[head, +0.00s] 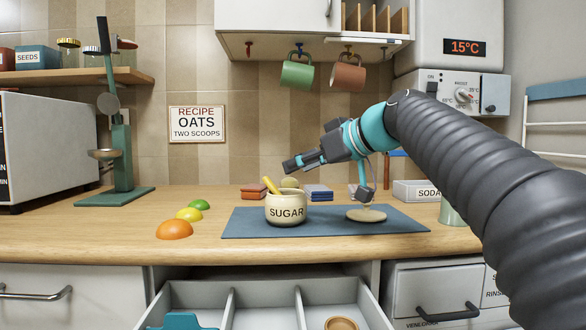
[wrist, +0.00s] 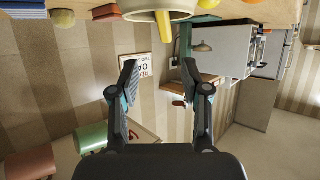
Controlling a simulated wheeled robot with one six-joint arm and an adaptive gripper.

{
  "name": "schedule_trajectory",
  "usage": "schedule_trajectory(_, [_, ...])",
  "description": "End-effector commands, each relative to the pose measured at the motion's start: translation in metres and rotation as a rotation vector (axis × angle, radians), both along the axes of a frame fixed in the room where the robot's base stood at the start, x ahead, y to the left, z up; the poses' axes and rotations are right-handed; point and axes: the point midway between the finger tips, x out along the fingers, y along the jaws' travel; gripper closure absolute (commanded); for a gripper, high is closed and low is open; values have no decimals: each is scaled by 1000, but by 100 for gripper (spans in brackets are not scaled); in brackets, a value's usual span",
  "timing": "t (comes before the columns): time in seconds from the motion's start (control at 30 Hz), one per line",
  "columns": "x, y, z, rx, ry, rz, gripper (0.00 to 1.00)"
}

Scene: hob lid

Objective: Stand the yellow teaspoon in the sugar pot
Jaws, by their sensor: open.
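The cream sugar pot (head: 286,212), lettered SUGAR, stands on the left part of the blue mat. The yellow teaspoon (head: 270,185) sticks up out of its mouth, leaning left; its lower end is hidden inside. My gripper (head: 290,164) is above the pot, pointing left, apart from the spoon. In the upside-down wrist view my gripper (wrist: 160,64) has its two fingers apart with nothing between them. The pot (wrist: 128,8) and the yellow spoon (wrist: 163,26) show at the top edge of that view, outside the fingers.
A round beige disc (head: 358,214) lies on the blue mat (head: 405,222) right of the pot. Orange, yellow and green domes (head: 174,230) lie left of the mat. A green scale (head: 121,165) stands farther left. Mugs (head: 297,73) hang above. A drawer (head: 262,300) is open in front.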

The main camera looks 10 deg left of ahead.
Motion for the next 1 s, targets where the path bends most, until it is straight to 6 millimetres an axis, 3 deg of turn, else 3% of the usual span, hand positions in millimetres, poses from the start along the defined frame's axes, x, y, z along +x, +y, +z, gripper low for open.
schedule_trajectory(0.2, [-21,-37,18,1,-3,-5,53])
schedule_trajectory(0.4, [-35,-61,30,1,-1,-4,53])
schedule_trajectory(0.6, [-42,-71,35,2,-1,-1,53])
schedule_trajectory(1.0, [-42,-71,35,1,-1,-1,53])
